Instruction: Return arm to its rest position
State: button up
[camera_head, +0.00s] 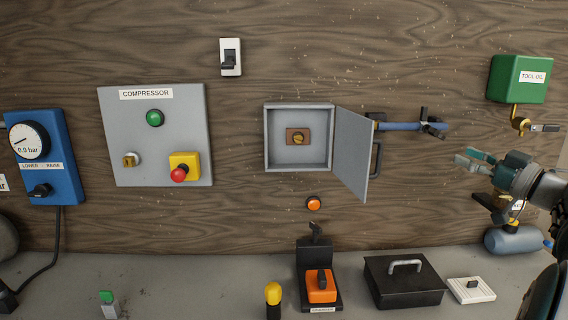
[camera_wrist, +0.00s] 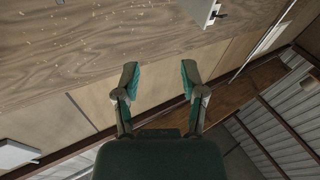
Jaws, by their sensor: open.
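My gripper (camera_head: 472,160) is at the right of the head view, in front of the wooden wall. Its teal fingers are apart and point left, with nothing between them. In the wrist view my gripper (camera_wrist: 158,78) also shows open and empty, with plywood wall behind it. My arm comes in from the right edge of the head view.
A grey wall box (camera_head: 268,140) has its door (camera_head: 352,155) swung open to the right. A blue cylinder (camera_head: 512,240) lies below.

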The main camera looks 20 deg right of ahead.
jog(key=w+a+r+m+t+h, duration=0.2)
jog(key=w+a+r+m+h, duration=0.15)
jog(key=w+a+h, duration=0.2)
jog(key=a+f+m+g+h, duration=0.3)
jog(key=a+m+h, duration=0.2)
jog(key=a+h, duration=0.2)
jog(key=s+a+f+n+g+y, duration=0.1)
jog(key=s+a+f+g+y, duration=0.2)
jog(key=s+a+f+g, duration=0.3)
jog(key=s+a+f+n+g+y, duration=0.2)
jog(key=s+a+f+g+y, duration=0.2)
jog(key=s+a+f, duration=1)
notch_tip(320, 180, down, 5)
jog(key=a+g, duration=0.2)
jog(key=shift+s+a, duration=0.35)
